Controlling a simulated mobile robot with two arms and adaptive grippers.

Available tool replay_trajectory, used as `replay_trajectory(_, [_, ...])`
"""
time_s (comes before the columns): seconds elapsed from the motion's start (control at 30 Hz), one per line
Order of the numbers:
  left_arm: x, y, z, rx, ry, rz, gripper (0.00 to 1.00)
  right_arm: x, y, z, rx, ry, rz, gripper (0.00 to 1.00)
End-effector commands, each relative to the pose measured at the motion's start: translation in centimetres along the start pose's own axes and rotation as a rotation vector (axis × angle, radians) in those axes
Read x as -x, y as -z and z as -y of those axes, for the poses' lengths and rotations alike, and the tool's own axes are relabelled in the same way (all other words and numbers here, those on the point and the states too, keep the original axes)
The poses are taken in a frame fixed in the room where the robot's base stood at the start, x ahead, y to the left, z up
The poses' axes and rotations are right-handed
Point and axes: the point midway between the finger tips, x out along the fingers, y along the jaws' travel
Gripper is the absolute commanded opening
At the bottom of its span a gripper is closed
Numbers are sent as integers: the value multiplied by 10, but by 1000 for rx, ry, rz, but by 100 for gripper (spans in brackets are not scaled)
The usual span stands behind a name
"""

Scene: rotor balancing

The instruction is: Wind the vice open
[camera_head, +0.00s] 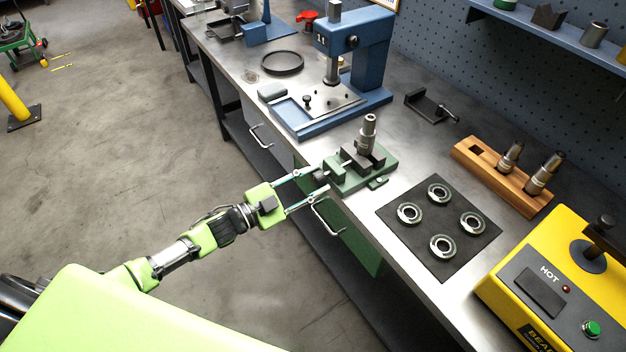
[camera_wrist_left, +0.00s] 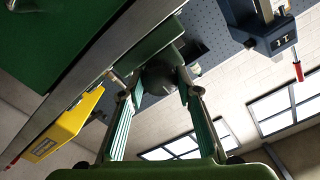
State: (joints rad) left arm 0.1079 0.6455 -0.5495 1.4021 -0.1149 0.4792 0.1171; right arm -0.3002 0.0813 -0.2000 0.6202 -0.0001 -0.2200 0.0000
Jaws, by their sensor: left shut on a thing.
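The green vice (camera_head: 346,184) stands at the front edge of the steel bench in the head view. A metal tool holder (camera_head: 367,136) stands upright at its jaws; whether the jaws touch it I cannot tell. My left gripper (camera_head: 318,181) reaches in from the left, its fingers on both sides of the vice's dark round handle (camera_head: 320,179). In the left wrist view the handle (camera_wrist_left: 160,78) sits between the fingertips of this gripper (camera_wrist_left: 158,93), which is shut on it. The fingers partly hide the handle. My right gripper is not in view.
A blue press (camera_head: 368,60) stands behind the vice. A dark mat (camera_head: 440,225) with several bearing rings lies to the right. Beyond it are a wooden block (camera_head: 490,180) with two holders and a yellow heater (camera_head: 510,290). A drawer handle (camera_head: 326,216) sticks out below the bench edge.

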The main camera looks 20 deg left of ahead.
Motion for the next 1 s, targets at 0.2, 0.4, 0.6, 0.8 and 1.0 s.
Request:
replay_trajectory(0.2, [0,-1,0,17,1,2,10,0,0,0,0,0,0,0])
replay_trajectory(0.4, [0,-1,0,17,1,2,10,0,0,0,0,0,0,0])
replay_trajectory(0.6, [0,-1,0,16,0,2,48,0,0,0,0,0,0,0])
replay_trajectory(0.8, [0,0,0,15,0,1,48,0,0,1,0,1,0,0])
replay_trajectory(1.0, [9,-1,0,14,-1,3,48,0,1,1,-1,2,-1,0])
